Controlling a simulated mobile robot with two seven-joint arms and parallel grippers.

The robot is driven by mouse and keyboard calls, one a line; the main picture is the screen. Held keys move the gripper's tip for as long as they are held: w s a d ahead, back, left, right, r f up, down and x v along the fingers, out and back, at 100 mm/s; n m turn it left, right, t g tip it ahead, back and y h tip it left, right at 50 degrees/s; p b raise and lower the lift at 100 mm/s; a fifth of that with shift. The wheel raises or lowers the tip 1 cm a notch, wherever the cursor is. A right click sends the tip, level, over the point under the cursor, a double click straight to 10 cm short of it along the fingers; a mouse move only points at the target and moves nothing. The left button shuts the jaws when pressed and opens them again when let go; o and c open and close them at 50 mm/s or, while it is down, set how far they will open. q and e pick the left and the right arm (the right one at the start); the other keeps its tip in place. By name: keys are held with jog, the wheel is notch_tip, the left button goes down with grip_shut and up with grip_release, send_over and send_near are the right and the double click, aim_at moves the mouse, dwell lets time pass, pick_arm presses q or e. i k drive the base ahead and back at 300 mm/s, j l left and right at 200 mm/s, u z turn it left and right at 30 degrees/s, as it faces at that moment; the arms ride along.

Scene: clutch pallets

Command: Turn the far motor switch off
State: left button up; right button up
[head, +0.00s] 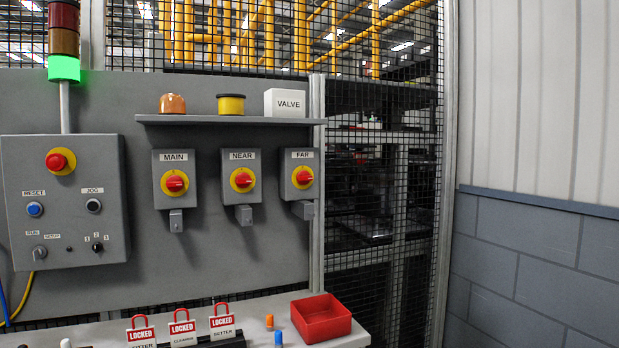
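The far motor switch (303,177) is a grey box labelled FAR, with a red knob on a yellow disc, at the right end of a row of three on the grey panel. The NEAR switch (242,180) and MAIN switch (175,182) are alike and stand to its left. A small grey tab hangs below each box. All three red knobs look similarly turned, with a slight tilt; I cannot tell their exact positions. Neither of my grippers is in view, and nothing touches the switches.
A shelf (220,120) above the switches bears an orange item, a yellow item and a VALVE box (290,103). A control box (66,200) is at left under a lit green lamp (64,68). Below, the bench holds red LOCKED tags (182,330) and a red tray (321,335).

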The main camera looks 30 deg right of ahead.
aim_at(304, 177)
jog(key=i+l+u, duration=0.3)
jog(key=l, duration=1.25)
jog(key=l+u, duration=0.35)
jog(key=l, duration=1.15)
